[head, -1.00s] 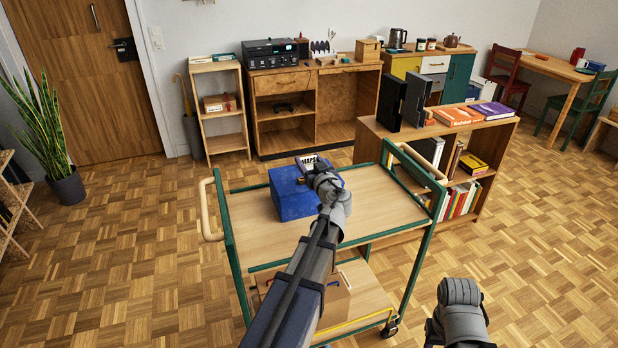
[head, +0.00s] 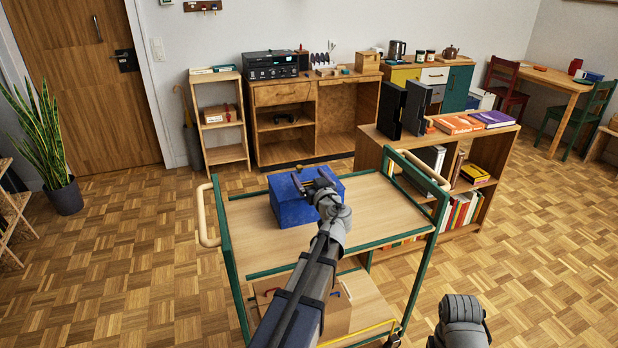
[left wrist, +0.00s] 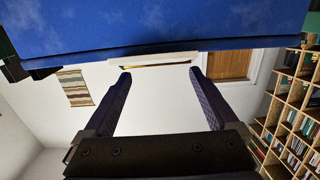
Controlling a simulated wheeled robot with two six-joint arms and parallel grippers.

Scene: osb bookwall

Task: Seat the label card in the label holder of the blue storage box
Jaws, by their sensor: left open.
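The blue storage box (head: 290,208) stands on the top of a green-framed trolley. My left gripper (head: 312,180) is at the box's far upper edge in the head view, with its fingers spread and empty. In the left wrist view the box (left wrist: 150,25) fills the top. A pale strip with a yellow line (left wrist: 155,59) runs along its edge, just beyond the open fingertips (left wrist: 160,78). I cannot tell the label card from its holder in this strip. The card's face is hidden in both views. My right arm shows at the lower right, but its jaws do not.
The trolley top (head: 380,205) is bare to the right of the box. A cardboard box (head: 335,310) is on its lower shelf. A low bookcase (head: 420,150) with books and black files stands close behind the trolley on the right.

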